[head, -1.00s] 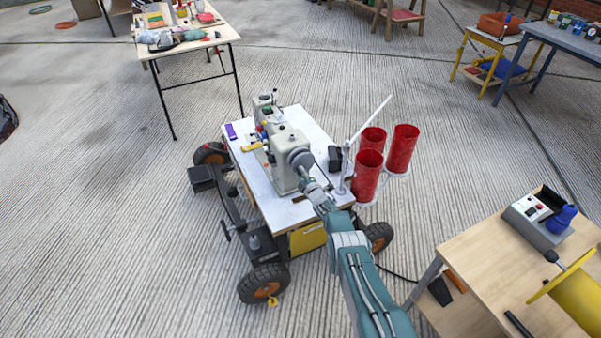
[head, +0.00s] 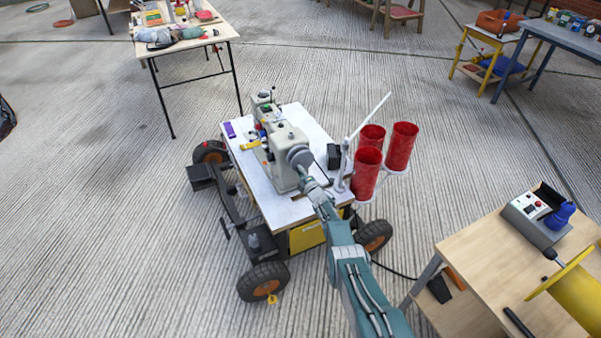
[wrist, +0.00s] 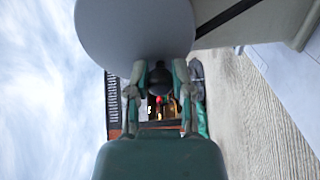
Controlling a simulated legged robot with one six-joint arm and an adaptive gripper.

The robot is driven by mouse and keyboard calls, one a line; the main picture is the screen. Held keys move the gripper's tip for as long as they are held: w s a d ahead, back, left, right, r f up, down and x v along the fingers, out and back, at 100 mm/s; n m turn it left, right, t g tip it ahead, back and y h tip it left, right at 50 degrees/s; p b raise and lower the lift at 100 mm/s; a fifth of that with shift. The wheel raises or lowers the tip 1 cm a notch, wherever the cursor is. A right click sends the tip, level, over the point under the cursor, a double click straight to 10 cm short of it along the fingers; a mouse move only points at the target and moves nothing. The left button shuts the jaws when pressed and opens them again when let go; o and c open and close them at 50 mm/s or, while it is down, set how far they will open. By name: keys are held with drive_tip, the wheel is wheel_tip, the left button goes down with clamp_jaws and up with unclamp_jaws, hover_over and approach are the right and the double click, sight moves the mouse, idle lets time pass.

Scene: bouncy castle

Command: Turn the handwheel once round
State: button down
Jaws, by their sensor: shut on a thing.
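The handwheel (head: 299,154) is a grey disc on the near end of a cream sewing machine (head: 283,165), which stands on a white tabletop on a wheeled cart. In the wrist view the handwheel (wrist: 135,35) fills the top middle as a plain pale grey face. A dark round knob (wrist: 159,80) sits at its lower edge, between my fingers. My gripper (wrist: 158,70) is shut on this knob, with one finger on each side. In the head view my gripper (head: 303,173) reaches the handwheel's lower edge, and the knob is hidden.
Red thread cones (head: 367,172) and a white thread stand (head: 347,160) are close to the right of my arm. A wooden table (head: 505,262) with a switch box (head: 534,215) stands at the lower right.

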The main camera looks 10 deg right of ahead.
drive_tip(key=c, duration=0.5)
unclamp_jaws()
drive_tip(key=shift+s+a+f, duration=0.15)
drive_tip(key=shift+a+f, duration=0.1)
drive_tip(key=shift+f, duration=0.05)
drive_tip(key=shift+r, duration=0.15)
drive_tip(key=shift+d+r, duration=0.1)
drive_tip(key=shift+m, duration=0.3)
